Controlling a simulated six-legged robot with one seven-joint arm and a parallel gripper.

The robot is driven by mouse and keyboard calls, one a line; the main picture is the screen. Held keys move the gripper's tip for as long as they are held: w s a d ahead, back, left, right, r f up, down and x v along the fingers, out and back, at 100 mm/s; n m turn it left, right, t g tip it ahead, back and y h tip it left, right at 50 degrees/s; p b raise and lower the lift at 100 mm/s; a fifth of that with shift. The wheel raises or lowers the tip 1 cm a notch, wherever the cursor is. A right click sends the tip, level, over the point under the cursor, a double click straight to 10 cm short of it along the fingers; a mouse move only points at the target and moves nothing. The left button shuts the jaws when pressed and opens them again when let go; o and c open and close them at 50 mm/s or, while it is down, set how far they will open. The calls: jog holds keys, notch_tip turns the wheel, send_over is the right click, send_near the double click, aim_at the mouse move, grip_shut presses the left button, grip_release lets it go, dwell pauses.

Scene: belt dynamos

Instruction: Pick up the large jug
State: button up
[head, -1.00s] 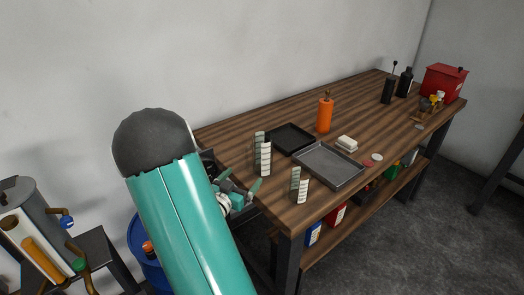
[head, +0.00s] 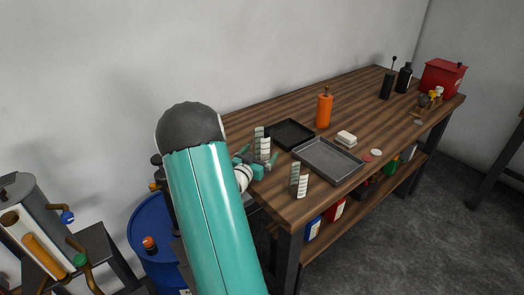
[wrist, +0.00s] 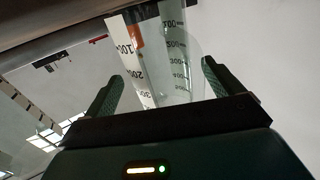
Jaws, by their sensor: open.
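The large jug (head: 262,143) is clear, with graduated white strips, and stands upright near the left end of the wooden bench (head: 290,214). A smaller clear jug (head: 299,180) with similar strips stands nearer the front edge. My gripper (head: 258,158) is at the large jug, its fingers open on either side. In the wrist view, the clear jug (wrist: 178,55) with number marks lies between the two open fingers of my gripper (wrist: 162,75). I cannot tell whether either finger touches it. My arm partly hides the bench's left end.
A black tray (head: 309,129) and a grey tray (head: 358,171) lie right of the jugs. An orange bottle (head: 324,111) stands behind them, with a white block (head: 346,138) nearby. A blue barrel (head: 150,215) stands on the floor left of my arm.

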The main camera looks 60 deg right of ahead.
jog(key=shift+w+d, duration=0.1)
jog(key=shift+d, duration=0.35)
jog(key=shift+c, duration=0.4)
jog(key=c, duration=1.1)
jog(key=shift+c, duration=0.5)
jog(key=shift+r, duration=0.1)
